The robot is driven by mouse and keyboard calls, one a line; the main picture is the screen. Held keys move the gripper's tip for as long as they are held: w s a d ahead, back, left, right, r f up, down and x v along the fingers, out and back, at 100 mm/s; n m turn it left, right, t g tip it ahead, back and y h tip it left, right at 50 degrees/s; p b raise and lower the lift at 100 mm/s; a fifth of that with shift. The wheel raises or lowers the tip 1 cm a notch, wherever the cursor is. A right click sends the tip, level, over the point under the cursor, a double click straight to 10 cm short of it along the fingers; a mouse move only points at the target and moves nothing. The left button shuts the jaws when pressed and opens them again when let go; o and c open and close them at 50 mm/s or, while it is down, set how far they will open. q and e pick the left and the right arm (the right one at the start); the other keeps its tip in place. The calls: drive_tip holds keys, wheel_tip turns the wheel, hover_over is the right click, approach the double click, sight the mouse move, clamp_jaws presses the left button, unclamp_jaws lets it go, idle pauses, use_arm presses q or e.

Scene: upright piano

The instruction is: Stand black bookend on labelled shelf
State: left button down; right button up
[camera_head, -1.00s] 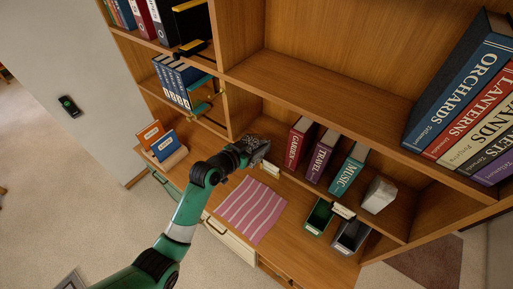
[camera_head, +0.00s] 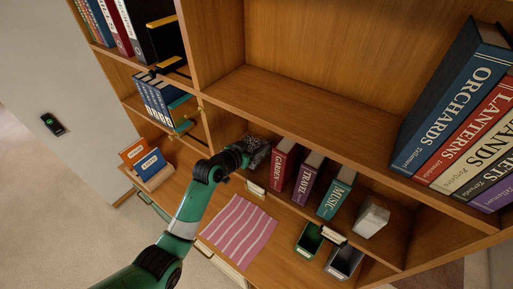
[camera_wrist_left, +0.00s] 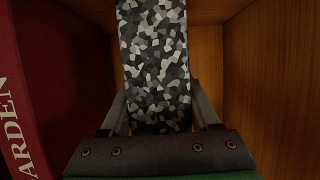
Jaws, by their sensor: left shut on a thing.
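My left gripper (camera_head: 244,158) is shut on a block with a black, grey and white mosaic pattern, which seems to be the bookend (camera_head: 258,147). In the left wrist view the bookend (camera_wrist_left: 155,60) stands upright between the two fingers (camera_wrist_left: 158,108). It is inside the lower shelf bay (camera_head: 229,125), left of the red GARDEN book (camera_head: 283,162). A small white label card (camera_head: 255,187) stands at the shelf's front edge below the gripper. Whether the bookend's bottom touches the shelf is hidden. My right gripper is out of view.
The red book (camera_wrist_left: 18,110) is close on the left in the wrist view, a wooden wall (camera_wrist_left: 265,90) on the right. Further right are the TRAVEL book (camera_head: 308,180), MUSIC book (camera_head: 337,196) and a pale block (camera_head: 371,218). A striped pink mat (camera_head: 240,228) lies in front.

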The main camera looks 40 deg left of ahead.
use_arm(q)
drive_tip(key=shift+f+b, duration=1.05)
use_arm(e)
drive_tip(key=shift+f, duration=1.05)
